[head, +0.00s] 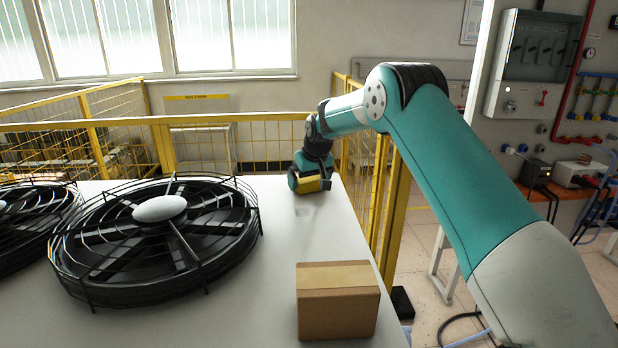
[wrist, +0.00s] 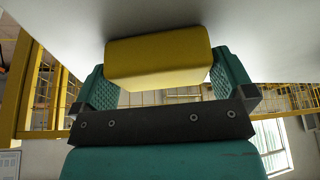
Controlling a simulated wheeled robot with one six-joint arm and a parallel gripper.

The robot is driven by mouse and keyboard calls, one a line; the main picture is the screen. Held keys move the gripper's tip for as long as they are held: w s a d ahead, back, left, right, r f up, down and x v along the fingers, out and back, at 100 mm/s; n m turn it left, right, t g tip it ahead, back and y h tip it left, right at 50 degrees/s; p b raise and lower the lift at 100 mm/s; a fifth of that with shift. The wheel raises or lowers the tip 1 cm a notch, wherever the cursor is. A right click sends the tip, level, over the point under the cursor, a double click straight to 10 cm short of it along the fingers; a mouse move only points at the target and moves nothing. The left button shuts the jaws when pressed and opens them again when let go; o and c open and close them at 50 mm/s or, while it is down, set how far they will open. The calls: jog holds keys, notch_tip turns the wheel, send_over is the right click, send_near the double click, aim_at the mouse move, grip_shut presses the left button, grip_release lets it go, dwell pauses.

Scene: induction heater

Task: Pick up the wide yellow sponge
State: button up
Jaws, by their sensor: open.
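The wide yellow sponge (head: 310,185) is at the far right end of the white table in the head view, partly covered by my gripper (head: 308,179). In the wrist view the sponge (wrist: 158,66) lies between the two teal ridged fingers of my gripper (wrist: 160,76). The jaws are open, with a finger at each side of the sponge. The left finger is very close to its side, and contact cannot be told. The white table surface fills the top of the wrist view. Whether the sponge rests on it is unclear.
A large black fan (head: 160,240) in a wire guard takes up the table's left half, with another fan (head: 30,222) beyond its left side. A cardboard box (head: 338,305) stands at the front right. Yellow fencing (head: 220,122) runs behind the table. The tabletop between fan and box is clear.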

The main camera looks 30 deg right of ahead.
aim_at(309, 178)
jog(key=shift+f, duration=0.2)
jog(key=c, duration=0.7)
jog(key=shift+r, duration=0.1)
notch_tip(309, 178, up, 10)
jog(key=b, duration=0.3)
jog(key=shift+o, duration=1)
jog(key=shift+c, duration=0.2)
